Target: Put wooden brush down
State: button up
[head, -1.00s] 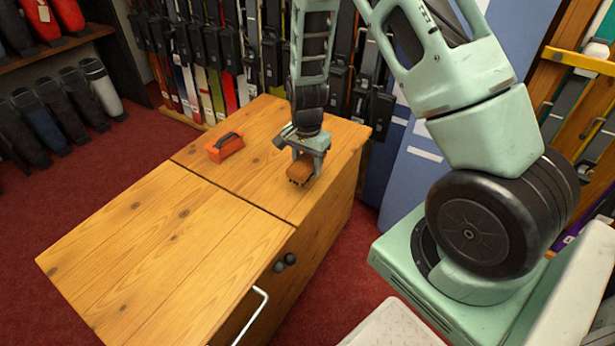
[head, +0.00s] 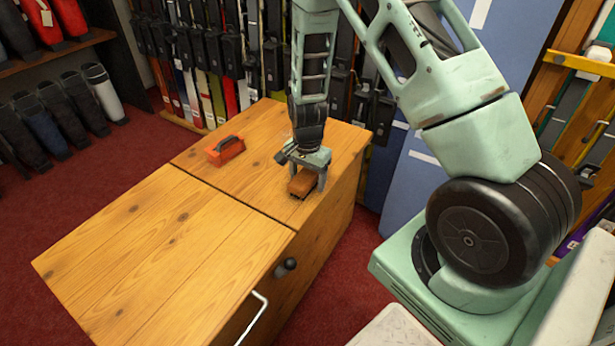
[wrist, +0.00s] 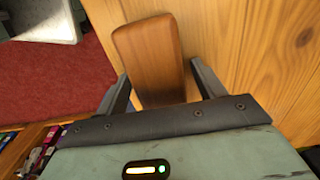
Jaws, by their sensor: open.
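The wooden brush (head: 302,184) is a small brown block near the right edge of the wooden bench (head: 160,235). It appears to rest on the bench top. In the wrist view the brush (wrist: 148,55) lies between the two fingers, with a gap on each side. My gripper (head: 304,180) is open around the brush and points down at the bench; it also shows in the wrist view (wrist: 160,90). The brush's underside is hidden.
An orange tool with a dark handle (head: 226,150) sits on the bench, left of my gripper. Free bench top lies to the left and front. The bench's right edge is close to the brush, with red carpet (head: 330,250) below. Skis (head: 215,70) stand behind.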

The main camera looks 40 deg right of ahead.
aim_at(307, 173)
notch_tip(307, 173, up, 12)
jog(key=p, duration=0.4)
jog(key=s+a+r+n, duration=0.2)
jog(key=a+r+n, duration=0.25)
jog(key=a, duration=0.45)
jog(key=s+a+r+n+y, duration=0.1)
jog(key=s+a+r+n, duration=0.6)
jog(key=a, duration=0.3)
jog(key=s+a+r+n, duration=0.2)
jog(key=s+n, duration=0.3)
jog(key=s, duration=0.2)
jog(key=s+a+r+n, duration=0.2)
jog(key=s+n, duration=0.3)
jog(key=s, duration=0.3)
jog(key=shift+s+a, duration=0.15)
jog(key=shift+a, duration=0.55)
notch_tip(307, 173, up, 22)
jog(key=p, duration=2.2)
jog(key=shift+r, duration=0.15)
